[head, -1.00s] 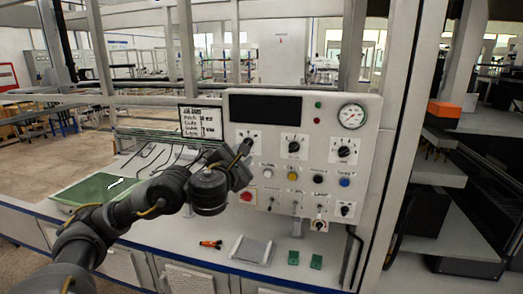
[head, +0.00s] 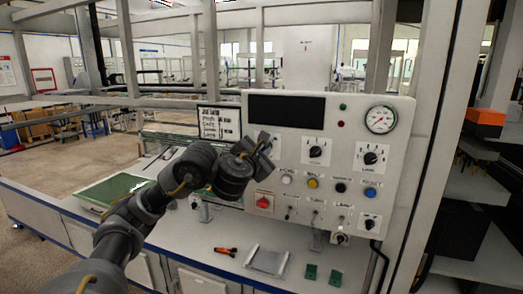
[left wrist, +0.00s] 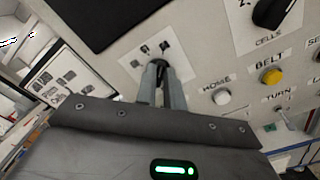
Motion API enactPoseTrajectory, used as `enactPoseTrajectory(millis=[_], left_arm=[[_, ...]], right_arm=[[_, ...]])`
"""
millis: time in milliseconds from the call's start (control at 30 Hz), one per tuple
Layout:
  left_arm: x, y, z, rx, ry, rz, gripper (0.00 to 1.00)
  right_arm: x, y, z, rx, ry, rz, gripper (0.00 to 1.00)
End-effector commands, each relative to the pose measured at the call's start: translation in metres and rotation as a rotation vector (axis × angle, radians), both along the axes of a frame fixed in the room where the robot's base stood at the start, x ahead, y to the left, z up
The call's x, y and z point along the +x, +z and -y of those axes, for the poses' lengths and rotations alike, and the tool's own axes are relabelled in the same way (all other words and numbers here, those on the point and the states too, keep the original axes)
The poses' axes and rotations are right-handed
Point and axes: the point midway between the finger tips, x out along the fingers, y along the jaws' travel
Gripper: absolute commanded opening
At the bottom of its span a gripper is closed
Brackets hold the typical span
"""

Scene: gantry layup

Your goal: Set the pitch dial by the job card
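The control panel's upper-left dial, taken as the pitch dial, is mostly covered by my left gripper (head: 265,142) in the head view. In the left wrist view the two fingers (left wrist: 162,85) stand close together around the dark knob (left wrist: 160,66) on a white plate (left wrist: 150,50) with small dark marks. The fingers look shut on it. Its pointer and setting are hidden. The job card (head: 219,122) stands left of the panel, and also shows in the left wrist view (left wrist: 62,83). Its values are too small to read. My right gripper is not in view.
The panel (head: 330,160) carries a dark display (head: 283,108), a gauge (head: 380,119), a CELLS dial (head: 316,151), more dials, buttons and switches.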

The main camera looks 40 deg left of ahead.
Motion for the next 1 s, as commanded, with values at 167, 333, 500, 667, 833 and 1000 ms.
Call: enactPoseTrajectory(millis=[167, 333, 500, 667, 833, 1000], left_arm=[[-0.0013, -0.0026, -0.0063, 0.001, 0.006, -0.005, 0.00], [-0.0012, -0.0011, -0.0026, -0.017, 0.004, 0.004, 0.00], [-0.0017, -0.0006, -0.0031, -0.080, 0.006, 0.026, 0.00], [-0.0019, 0.0005, -0.0036, -0.188, 0.005, 0.065, 0.00], [-0.0022, 0.0012, -0.0044, -0.337, 0.005, 0.116, 0.00], [-0.0025, 0.0018, -0.0054, -0.490, 0.005, 0.170, 0.00]], right_arm=[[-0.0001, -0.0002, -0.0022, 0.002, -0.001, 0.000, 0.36], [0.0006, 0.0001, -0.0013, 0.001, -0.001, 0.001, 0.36], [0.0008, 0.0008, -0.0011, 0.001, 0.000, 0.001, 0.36], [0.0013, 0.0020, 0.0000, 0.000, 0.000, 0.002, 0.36], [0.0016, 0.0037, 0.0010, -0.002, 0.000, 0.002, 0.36], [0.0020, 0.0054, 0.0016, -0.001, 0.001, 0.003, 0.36]])
